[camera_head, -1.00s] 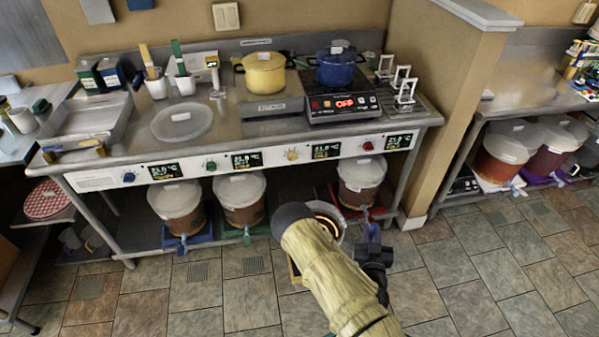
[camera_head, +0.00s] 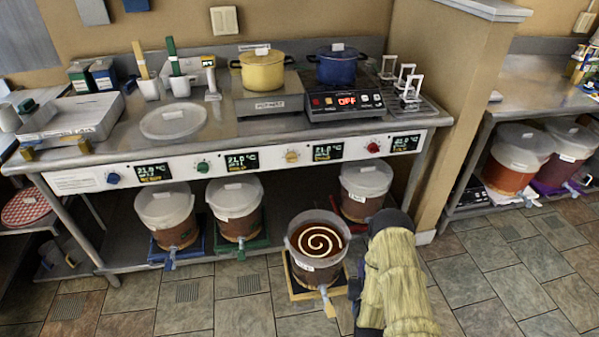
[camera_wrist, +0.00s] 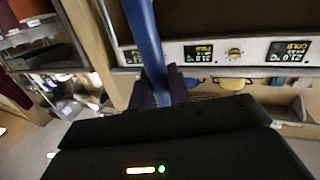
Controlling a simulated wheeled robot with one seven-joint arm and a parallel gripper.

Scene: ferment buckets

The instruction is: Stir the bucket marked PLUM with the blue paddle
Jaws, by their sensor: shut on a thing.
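An open bucket (camera_head: 318,264) of brown liquid, with a pale spiral on its surface, stands on a yellow-edged base in front of the bench. Its label is too small to read. My gripper (camera_wrist: 170,88) is shut on the blue paddle (camera_wrist: 146,38), whose shaft rises out of the top of the wrist view. The paddle's far end is not visible. In the head view my sleeved arm hides most of the gripper, just right of the open bucket. No paddle shows in the liquid there.
Lidded buckets stand under the bench on blue (camera_head: 166,215), green (camera_head: 235,208) and red (camera_head: 366,188) bases. A round clear lid (camera_head: 174,120), yellow pot (camera_head: 263,72) and blue pot (camera_head: 336,67) sit on top. More buckets (camera_head: 517,160) stand right, past a partition. Floor left is clear.

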